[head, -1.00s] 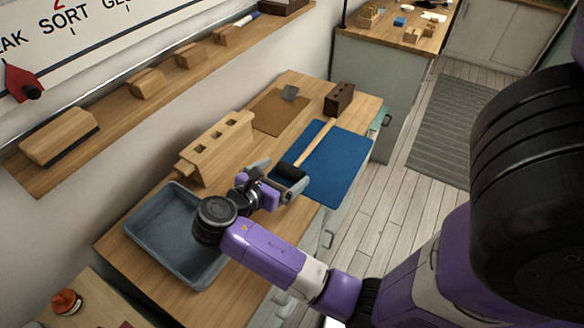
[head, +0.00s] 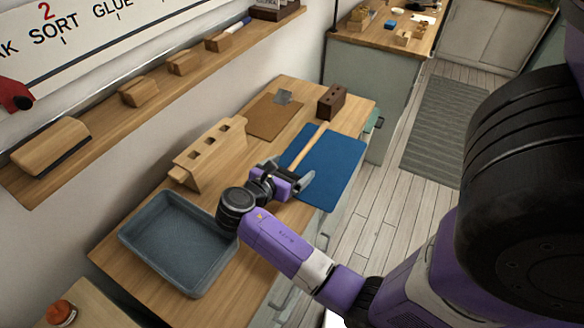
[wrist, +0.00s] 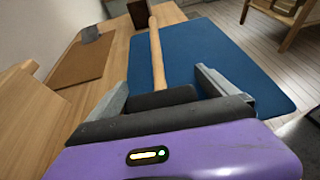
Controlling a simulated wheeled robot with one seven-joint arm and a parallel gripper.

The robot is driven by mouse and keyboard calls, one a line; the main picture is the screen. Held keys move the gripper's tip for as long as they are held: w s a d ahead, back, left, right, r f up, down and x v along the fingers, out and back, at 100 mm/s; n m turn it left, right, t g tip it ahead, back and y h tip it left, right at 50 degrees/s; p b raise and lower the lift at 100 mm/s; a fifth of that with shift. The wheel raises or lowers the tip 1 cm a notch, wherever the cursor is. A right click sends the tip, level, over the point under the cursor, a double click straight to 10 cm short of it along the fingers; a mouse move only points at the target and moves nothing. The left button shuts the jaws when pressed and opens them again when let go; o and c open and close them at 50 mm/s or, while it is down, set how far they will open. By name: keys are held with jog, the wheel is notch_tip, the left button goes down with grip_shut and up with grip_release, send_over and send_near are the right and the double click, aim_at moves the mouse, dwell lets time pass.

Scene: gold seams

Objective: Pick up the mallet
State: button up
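The mallet has a pale wooden handle (head: 310,146) that lies over the blue mat (head: 337,168) and points away toward the back of the bench. In the wrist view the handle (wrist: 156,55) runs straight out from a short black mallet head (wrist: 162,98). My gripper (head: 287,174) is low over the near left part of the mat. In the wrist view its two grey fingers (wrist: 165,88) stand wide apart, one at each end of the black head. The head lies close to the palm; firm contact with both fingers cannot be made out.
A grey tray (head: 180,246) stands at the near left of the bench. A wooden holder with square holes (head: 208,152), a brown board (head: 270,118) and a dark block with holes (head: 331,101) lie behind. A shelf with wooden blocks (head: 138,92) runs along the wall.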

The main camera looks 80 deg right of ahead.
jog(key=c, duration=1.5)
jog(key=shift+r, duration=0.15)
